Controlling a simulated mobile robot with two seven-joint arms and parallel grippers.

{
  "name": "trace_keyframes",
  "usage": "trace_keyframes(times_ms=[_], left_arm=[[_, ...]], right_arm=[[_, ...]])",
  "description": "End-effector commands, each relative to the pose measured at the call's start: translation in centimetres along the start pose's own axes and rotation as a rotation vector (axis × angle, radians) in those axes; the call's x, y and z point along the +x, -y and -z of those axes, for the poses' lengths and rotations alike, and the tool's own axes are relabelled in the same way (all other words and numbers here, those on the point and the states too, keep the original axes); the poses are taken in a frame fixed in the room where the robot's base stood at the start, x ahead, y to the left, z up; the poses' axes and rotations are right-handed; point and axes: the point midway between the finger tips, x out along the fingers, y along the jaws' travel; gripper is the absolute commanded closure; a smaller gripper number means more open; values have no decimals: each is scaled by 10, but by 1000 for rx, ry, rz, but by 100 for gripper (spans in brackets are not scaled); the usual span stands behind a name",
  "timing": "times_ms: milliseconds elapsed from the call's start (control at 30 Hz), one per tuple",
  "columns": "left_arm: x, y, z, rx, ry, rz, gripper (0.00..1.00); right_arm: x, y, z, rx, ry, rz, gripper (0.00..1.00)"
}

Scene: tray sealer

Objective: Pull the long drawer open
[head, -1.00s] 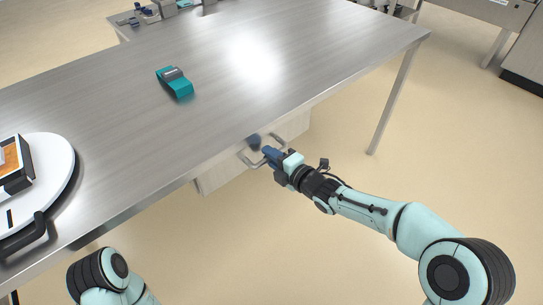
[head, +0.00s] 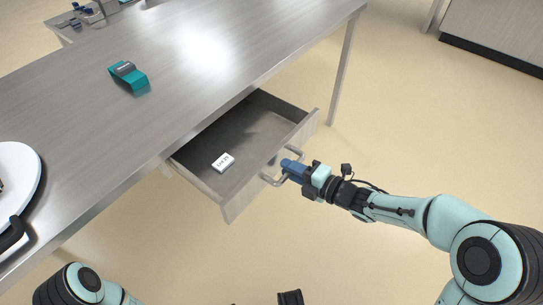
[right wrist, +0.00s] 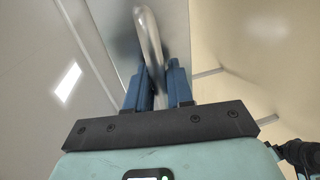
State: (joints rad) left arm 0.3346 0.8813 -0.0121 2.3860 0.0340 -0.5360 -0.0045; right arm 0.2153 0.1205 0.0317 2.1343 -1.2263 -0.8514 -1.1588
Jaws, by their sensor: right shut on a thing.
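The long drawer (head: 229,208) under the steel table stands well open in the head view, with its grey inside showing. A small white box with dark print (head: 223,162) lies on its floor, and shows as a white patch in the right wrist view (right wrist: 67,82). My right gripper (head: 284,167) is shut on the drawer's metal bar handle (head: 268,180). In the right wrist view the blue fingers (right wrist: 158,85) are on both sides of the handle (right wrist: 149,40). My left arm shows at the bottom left of the head view, but its gripper does not.
The steel table (head: 170,125) extends over the drawer's back. A teal and grey object (head: 129,76) lies on it. A round white plate (head: 18,180) is at the left edge. The floor (head: 400,130) right of the drawer is clear.

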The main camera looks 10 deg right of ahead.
Motion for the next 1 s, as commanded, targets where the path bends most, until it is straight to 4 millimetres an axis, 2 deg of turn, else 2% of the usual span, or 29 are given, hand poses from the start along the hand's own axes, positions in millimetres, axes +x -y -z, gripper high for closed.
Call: trace_keyframes(times_ms=[33,200,400,600,967,1000], left_arm=[[-3,-2,2,2,-8,-4,58],[-7,-7,8,8,-28,-13,58],[-11,-11,13,12,-44,-20,58],[-12,-12,15,13,-51,-23,58],[-12,-12,15,13,-51,-23,58],[-12,-12,15,13,-51,-23,58]], right_arm=[[-13,1,-1,0,4,0,100],[-46,8,0,0,2,-1,100],[-70,13,0,-1,1,-1,100],[-80,15,0,-2,1,-1,100],[-81,15,0,-2,1,-2,100],[-81,15,-1,-2,1,-2,75]])
